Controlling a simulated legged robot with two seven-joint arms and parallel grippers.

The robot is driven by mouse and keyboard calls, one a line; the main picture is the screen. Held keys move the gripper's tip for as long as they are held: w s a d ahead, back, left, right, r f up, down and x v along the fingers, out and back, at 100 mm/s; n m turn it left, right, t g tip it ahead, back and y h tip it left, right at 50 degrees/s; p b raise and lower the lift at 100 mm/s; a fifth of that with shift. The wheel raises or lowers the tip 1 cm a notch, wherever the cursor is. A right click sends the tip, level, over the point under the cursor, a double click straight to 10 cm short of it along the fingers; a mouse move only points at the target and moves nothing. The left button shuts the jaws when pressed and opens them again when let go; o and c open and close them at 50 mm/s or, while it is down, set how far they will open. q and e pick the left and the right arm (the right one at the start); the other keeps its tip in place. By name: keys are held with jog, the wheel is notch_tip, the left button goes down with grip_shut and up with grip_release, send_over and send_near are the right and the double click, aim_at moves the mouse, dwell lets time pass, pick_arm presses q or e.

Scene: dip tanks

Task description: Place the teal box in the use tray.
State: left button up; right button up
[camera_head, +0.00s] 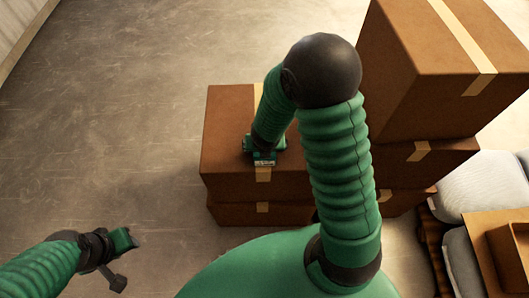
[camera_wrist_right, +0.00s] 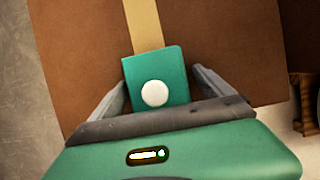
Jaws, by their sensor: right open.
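The teal box (camera_wrist_right: 174,65), with a white round spot on its face, lies on top of a brown cardboard carton, over its tape strip, in the right wrist view. My right gripper (camera_wrist_right: 160,84) is open, with one finger on each side of the box; whether they touch it I cannot tell. In the head view my right gripper (camera_head: 264,157) is over the front part of the carton top and hides the box. My left gripper (camera_head: 122,240) is low at the left, away from the cartons; its fingers are unclear. No tray is clearly identifiable as the use tray.
The brown carton (camera_head: 225,115) under my right gripper sits on another. A taller carton stack (camera_head: 415,85) stands right of it. Grey-white sacks (camera_head: 475,185) and a brown wooden tray-like thing (camera_head: 480,235) are at the lower right. The floor at left is clear.

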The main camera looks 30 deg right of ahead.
jog(key=shift+s+r, duration=0.1)
jog(key=shift+r, duration=0.05)
jog(key=shift+c, duration=0.5)
jog(key=shift+a+r, duration=0.1)
jog(key=shift+a, duration=0.15)
jog(key=c, duration=0.7)
jog(key=shift+d, duration=0.1)
jog(key=c, duration=0.9)
